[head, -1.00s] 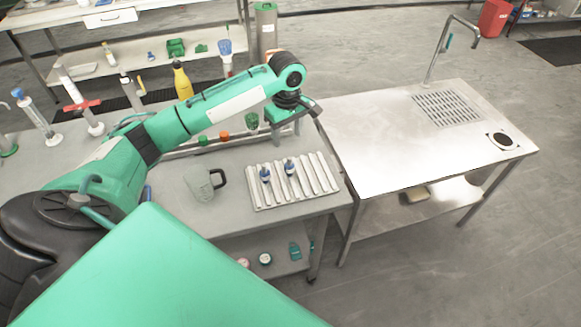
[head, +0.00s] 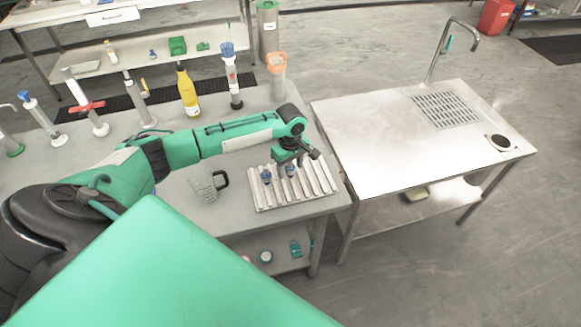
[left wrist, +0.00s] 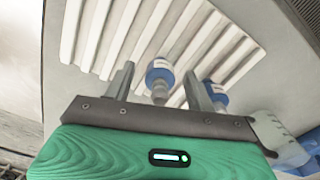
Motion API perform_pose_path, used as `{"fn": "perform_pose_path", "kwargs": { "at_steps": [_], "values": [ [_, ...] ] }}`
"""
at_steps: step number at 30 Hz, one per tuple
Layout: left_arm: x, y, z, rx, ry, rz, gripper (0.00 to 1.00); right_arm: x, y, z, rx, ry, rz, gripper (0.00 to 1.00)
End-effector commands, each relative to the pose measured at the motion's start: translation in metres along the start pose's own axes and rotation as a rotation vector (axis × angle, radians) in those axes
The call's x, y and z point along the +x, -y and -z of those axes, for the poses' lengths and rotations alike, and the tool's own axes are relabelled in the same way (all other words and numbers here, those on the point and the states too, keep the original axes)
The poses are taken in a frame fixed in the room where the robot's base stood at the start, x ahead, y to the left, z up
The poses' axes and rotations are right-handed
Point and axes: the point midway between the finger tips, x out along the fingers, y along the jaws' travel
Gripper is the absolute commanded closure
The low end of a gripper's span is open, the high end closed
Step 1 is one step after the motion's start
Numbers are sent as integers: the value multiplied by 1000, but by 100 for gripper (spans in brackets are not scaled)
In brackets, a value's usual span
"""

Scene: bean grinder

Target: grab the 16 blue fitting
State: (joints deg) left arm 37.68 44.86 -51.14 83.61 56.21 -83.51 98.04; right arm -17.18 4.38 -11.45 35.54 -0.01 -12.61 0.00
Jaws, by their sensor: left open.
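Two small blue fittings with pale lower ends stand on a ridged metal rack, the left one (head: 266,176) and the right one (head: 290,171). No size number is readable on either. My left gripper (head: 298,161) is low over the rack, close to the right fitting. In the left wrist view the open fingers (left wrist: 160,72) lie on either side of one blue fitting (left wrist: 160,76). The other fitting (left wrist: 216,96) is partly hidden behind the right finger. Any contact cannot be told. My right gripper is not in view.
The ridged rack (head: 319,182) is on the grey bench. A glass beaker (head: 203,187) with a dark handle stands left of it. A yellow bottle (head: 188,93) and several cylinders stand farther back. A steel sink table (head: 390,140) is to the right, mostly clear.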

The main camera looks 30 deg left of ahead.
Motion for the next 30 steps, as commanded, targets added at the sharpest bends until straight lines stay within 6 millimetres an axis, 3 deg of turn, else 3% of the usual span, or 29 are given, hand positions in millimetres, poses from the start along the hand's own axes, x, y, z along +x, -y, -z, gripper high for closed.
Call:
{"fn": "perform_pose_path", "kwargs": {
  "at_steps": [6,14,23,30],
  "values": [
    [2,0,0,0,0,0,44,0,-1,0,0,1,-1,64],
    [1,0,0,0,0,0,92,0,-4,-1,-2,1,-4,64],
    [0,0,0,0,0,-1,92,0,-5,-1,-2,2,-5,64],
    [-21,-1,0,1,0,-4,92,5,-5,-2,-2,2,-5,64]
  ]
}}
